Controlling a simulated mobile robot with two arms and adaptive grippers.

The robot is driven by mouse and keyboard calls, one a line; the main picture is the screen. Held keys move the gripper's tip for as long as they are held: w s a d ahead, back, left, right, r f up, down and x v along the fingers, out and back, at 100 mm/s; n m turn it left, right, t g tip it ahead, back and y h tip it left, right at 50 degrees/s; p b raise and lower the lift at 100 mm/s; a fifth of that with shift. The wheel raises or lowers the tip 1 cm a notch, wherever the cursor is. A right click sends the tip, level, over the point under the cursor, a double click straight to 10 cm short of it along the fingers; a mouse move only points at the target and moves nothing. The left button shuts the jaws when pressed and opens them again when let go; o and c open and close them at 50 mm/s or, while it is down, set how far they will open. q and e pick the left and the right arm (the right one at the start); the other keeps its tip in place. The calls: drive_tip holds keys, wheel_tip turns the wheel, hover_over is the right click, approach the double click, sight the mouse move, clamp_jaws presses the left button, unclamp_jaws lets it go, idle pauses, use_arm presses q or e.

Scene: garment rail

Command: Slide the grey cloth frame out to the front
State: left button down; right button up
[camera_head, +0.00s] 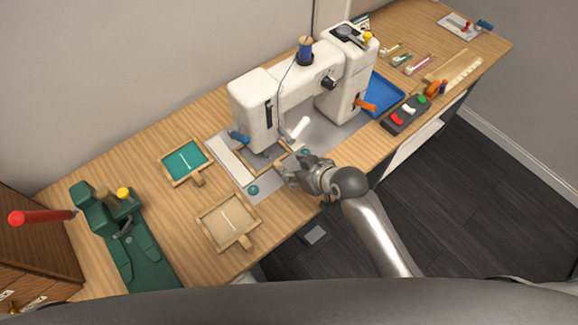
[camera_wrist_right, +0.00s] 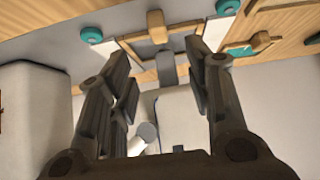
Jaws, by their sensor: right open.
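The grey cloth frame, a wooden-rimmed frame (camera_head: 247,163), lies flat on the sewing machine's bed, partly under the machine head. Its rim (camera_wrist_right: 131,49) and wooden handle (camera_wrist_right: 155,27) show in the right wrist view. The white sewing machine (camera_head: 253,105) stands over it. My right gripper (camera_head: 288,172) is open beside the frame's front right side. In the right wrist view, the open fingers (camera_wrist_right: 157,50) stand left and right of the frame's middle, with nothing held between them. The gripper hides part of the frame in the head view. My left gripper is out of view.
A teal cloth frame (camera_head: 173,168) and a beige cloth frame (camera_head: 206,222) lie left of the machine. Teal knobs (camera_head: 253,190) sit on the bed. A green device (camera_head: 130,240) stands far left. A blue tray (camera_head: 383,96) and a switch box (camera_head: 400,119) are at right.

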sight(278, 165)
drive_tip(key=x, duration=1)
drive_tip(key=shift+w+f, duration=0.1)
drive_tip(key=shift+c, duration=0.3)
clamp_jaws()
